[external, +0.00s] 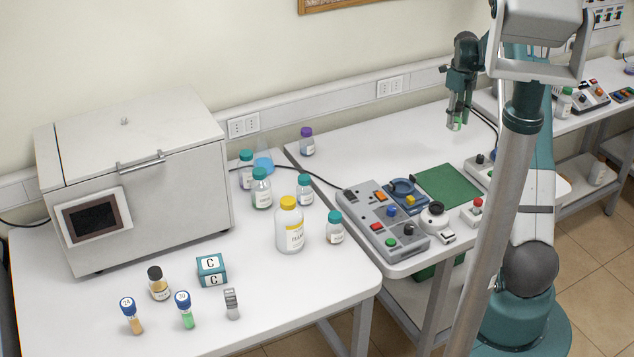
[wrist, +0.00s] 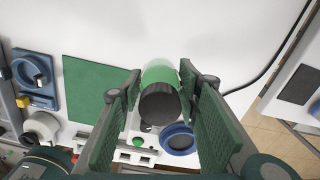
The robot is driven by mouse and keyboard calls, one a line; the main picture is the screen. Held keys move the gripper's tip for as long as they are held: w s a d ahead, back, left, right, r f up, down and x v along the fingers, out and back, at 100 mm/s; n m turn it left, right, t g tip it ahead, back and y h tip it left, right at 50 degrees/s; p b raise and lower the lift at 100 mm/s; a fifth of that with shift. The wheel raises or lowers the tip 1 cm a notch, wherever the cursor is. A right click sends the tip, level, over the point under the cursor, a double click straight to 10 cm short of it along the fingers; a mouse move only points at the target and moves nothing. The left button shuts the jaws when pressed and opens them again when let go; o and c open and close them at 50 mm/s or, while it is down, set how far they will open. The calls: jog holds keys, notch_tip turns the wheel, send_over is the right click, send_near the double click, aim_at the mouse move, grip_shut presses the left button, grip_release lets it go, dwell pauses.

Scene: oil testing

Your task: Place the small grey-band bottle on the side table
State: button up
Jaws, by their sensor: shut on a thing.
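My gripper (external: 459,108) is raised above the middle table, near its back edge, behind the green mat. It is shut on a small bottle (external: 455,122). In the wrist view the bottle (wrist: 160,76) sits between the two finger pads, with a round dark end towards the camera and a translucent green body beyond. A grey band cannot be made out. The bottle appears clear of the white tabletop (external: 375,152). Another table (external: 590,120) stands at the far right; the frames do not show which one is the side table.
The green mat (external: 448,185) and control boxes (external: 383,220) occupy the middle table's front. A purple-capped bottle (external: 307,142) stands at its back left corner. The left table holds an oven (external: 140,180), several bottles and vials.

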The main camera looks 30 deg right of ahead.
jog(key=shift+f+p, duration=0.5)
jog(key=shift+f, duration=2.65)
jog(key=shift+f, duration=0.15)
jog(key=shift+f+p, duration=0.3)
jog(key=shift+f, duration=1.4)
jog(key=shift+f, duration=0.2)
jog(key=o, duration=1)
jog(key=shift+r, duration=0.25)
jog(key=shift+r+b, duration=1)
jog(key=shift+r, duration=4.95)
